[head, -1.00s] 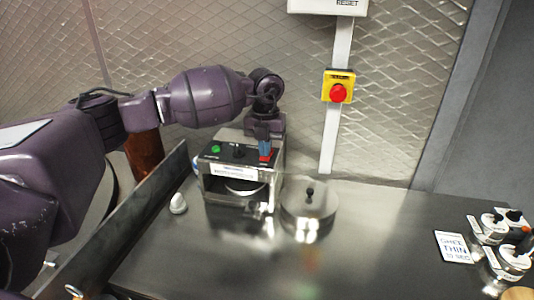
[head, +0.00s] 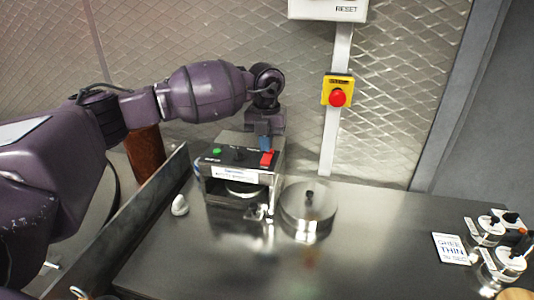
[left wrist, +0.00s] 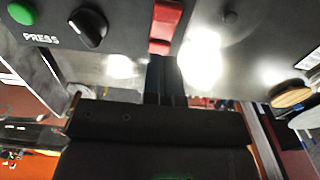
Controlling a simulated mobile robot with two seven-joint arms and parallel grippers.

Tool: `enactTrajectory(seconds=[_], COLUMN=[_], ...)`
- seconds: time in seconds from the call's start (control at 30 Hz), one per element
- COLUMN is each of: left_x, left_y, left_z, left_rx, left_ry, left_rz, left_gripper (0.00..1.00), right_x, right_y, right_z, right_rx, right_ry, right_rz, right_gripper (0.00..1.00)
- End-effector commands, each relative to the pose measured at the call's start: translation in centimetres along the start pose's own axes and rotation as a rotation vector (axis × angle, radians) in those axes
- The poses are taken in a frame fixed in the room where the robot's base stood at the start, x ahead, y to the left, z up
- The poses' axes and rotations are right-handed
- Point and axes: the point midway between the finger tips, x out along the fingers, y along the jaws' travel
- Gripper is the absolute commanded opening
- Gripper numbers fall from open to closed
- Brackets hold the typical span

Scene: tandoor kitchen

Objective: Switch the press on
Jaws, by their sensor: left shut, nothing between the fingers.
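The press (head: 234,174) is a boxy metal machine near the back of the steel counter. Its sloped black top panel carries a green button (head: 217,151), a black knob and a red rocker switch (head: 267,159) at the right. In the left wrist view, the red switch (left wrist: 165,22) is at top centre, right of the black knob (left wrist: 88,27), the green button (left wrist: 22,12) and a "PRESS" label. My left gripper (head: 265,146) is shut and empty, its blue fingertips close by the red switch. I cannot tell whether they touch, or which way the rocker is tipped.
A round lidded metal pot (head: 308,212) stands right of the press, and a small white object (head: 180,205) left of it. A red emergency button (head: 337,97) is on the wall. Knobs and a "GHEE THIN" card (head: 451,248) are at right. The counter's middle is clear.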

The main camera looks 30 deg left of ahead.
Motion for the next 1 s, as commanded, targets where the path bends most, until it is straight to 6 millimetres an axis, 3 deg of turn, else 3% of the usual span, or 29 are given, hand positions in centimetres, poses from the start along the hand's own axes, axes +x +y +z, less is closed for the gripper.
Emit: enactTrajectory(seconds=[0.6, 1.0], left_x=[-4.1, -4.1], left_y=[0.0, 0.0], left_z=[0.0, 0.0], left_rx=[-0.001, 0.0], left_ry=[-0.001, 0.0], left_rz=[0.001, 0.001], left_gripper=[0.0, 0.0], right_x=[-1.6, -1.6], right_y=[0.3, 0.3], right_z=[-1.7, -1.7], right_rx=[0.002, 0.002], right_ry=[-0.004, -0.003], right_rz=[0.003, 0.003], right_gripper=[0.43, 0.43])
